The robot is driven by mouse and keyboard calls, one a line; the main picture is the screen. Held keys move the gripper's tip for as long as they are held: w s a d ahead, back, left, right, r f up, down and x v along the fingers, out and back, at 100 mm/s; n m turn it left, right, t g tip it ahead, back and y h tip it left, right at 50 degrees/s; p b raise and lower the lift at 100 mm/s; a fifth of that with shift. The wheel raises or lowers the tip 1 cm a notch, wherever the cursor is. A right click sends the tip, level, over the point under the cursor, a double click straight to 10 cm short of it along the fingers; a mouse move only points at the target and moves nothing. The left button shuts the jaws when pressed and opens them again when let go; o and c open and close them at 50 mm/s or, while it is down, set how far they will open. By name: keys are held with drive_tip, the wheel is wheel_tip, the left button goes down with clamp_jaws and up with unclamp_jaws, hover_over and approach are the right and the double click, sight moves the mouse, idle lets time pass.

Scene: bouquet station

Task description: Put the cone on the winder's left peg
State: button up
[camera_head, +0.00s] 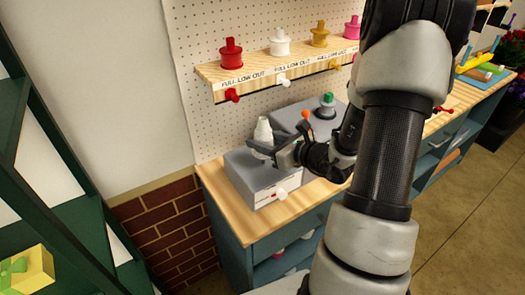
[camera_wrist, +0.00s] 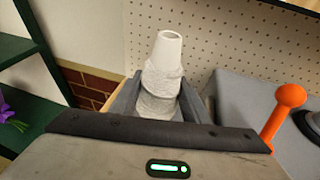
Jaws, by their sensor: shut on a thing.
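The white cone (camera_head: 263,132) is upright above the left part of the grey winder (camera_head: 248,180) in the head view. In the wrist view the cone (camera_wrist: 162,75) stands between the fingers of my gripper (camera_wrist: 158,98), which is shut on it. My gripper (camera_head: 272,152) reaches in from the right in the head view. The left peg is hidden, and I cannot tell whether the cone is around it or above it. A green-topped piece (camera_head: 327,104) stands on the winder's right part.
An orange-knobbed lever (camera_head: 305,115) rises beside the cone and shows close on the right in the wrist view (camera_wrist: 287,105). A wooden shelf (camera_head: 270,72) with several coloured spools hangs on the pegboard (camera_head: 215,35) behind. Bare bench (camera_head: 215,183) lies left of the winder.

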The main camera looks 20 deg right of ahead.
drive_tip(key=shift+f, duration=1.9)
drive_tip(key=shift+f+b, duration=0.2)
drive_tip(key=shift+b, duration=0.1)
drive_tip(key=o, duration=1.1)
drive_tip(key=shift+r, duration=0.1)
drive_tip(key=shift+r+p, duration=0.2)
drive_tip(key=shift+p, duration=0.1)
drive_tip(key=v, duration=1.2)
drive_tip(key=shift+a+b, duration=0.1)
drive_tip(key=shift+b, duration=0.25)
